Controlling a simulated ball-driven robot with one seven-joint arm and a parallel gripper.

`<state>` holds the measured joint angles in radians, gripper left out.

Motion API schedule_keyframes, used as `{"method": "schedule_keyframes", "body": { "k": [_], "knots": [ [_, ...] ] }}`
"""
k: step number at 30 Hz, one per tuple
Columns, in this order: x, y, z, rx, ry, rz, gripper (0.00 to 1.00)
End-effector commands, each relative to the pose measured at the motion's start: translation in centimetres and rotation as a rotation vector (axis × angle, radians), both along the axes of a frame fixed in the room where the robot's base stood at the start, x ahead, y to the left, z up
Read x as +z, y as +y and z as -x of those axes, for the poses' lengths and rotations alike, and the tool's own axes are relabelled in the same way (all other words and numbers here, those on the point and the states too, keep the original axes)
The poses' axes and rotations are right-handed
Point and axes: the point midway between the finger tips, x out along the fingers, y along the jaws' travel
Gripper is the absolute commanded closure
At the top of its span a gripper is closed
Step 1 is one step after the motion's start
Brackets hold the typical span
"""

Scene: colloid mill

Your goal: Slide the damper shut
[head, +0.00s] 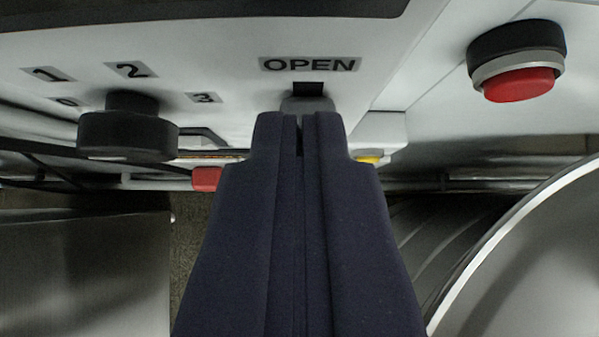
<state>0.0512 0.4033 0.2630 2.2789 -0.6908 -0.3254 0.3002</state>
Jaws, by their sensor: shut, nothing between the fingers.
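The damper shows as a small grey tab (307,104) at the lower end of a dark slot (308,90) in the white panel. The label OPEN (310,64) is right above the slot. My gripper (300,118) is shut, its two dark fingers side by side with nothing between them. Its tips are at the tab in the picture and cover the tab's lower part and whatever lies below it. I cannot tell whether the tips touch the tab.
A black rotary knob (128,130) with numbers around it juts out at left. A red push button (517,72) sticks out at upper right. Small red (207,179) and yellow (370,160) parts flank the fingers. A round metal rim (500,240) is at lower right.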

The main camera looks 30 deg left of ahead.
Motion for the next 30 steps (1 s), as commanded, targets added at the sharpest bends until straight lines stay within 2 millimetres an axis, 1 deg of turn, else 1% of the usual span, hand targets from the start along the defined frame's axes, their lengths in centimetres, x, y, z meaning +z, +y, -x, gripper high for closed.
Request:
{"method": "schedule_keyframes", "body": {
  "k": [1, 4, 17, 20, 23, 30],
  "knots": [
    [-0.8, 0.0, 0.1, 0.000, 0.002, 0.000, 1.00],
    [-1.3, 0.0, 0.0, -0.001, 0.000, -0.001, 1.00],
    [-1.6, 0.0, 0.0, -0.001, 0.000, -0.001, 1.00],
    [-2.3, 0.0, 0.0, -0.001, 0.000, -0.001, 1.00],
    [-3.9, -0.1, 0.0, -0.002, 0.002, -0.001, 1.00],
    [-9.7, -0.1, 0.1, -0.001, 0.002, -0.001, 1.00]
  ]
}}
